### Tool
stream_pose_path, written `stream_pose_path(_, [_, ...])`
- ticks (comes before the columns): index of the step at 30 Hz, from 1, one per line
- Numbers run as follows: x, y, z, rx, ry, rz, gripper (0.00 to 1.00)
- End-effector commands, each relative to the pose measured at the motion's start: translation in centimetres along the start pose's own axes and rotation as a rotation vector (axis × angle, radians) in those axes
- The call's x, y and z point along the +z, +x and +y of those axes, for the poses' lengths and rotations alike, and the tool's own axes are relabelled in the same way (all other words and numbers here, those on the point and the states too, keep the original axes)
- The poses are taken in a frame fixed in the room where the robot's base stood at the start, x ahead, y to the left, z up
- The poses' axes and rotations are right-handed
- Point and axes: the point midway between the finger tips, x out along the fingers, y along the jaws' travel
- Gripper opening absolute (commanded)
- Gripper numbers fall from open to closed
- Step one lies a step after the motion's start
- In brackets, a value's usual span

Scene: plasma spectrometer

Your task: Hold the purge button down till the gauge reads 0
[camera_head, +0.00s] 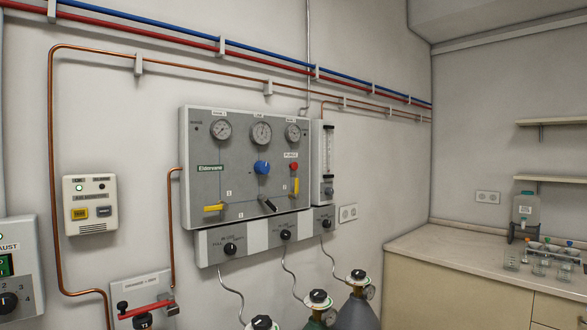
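A grey gas panel (197,145) hangs on the wall at centre. A small round red button (294,166) sits at its right side under a small label with reddish lettering, too small to read surely; it looks like the purge button. Three round gauges line the panel's top: a left gauge (221,130), a middle gauge (261,133) and a right gauge (293,132). Their readings are too small to tell. Nothing touches the red button. My gripper is not in view.
A blue knob (262,167), yellow handles (296,187) (214,208) and a black lever (267,205) are on the panel. A flowmeter (328,160) stands right of it. Gas cylinders (358,305) stand below. A bench (450,255) is at right.

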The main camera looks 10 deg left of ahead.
Motion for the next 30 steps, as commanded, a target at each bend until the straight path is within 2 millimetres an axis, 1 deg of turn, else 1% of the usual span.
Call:
stream_pose_path(10, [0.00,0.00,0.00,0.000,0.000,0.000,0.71])
stream_pose_path(27, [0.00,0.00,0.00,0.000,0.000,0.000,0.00])
stream_pose_path(30, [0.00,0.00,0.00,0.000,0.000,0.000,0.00])
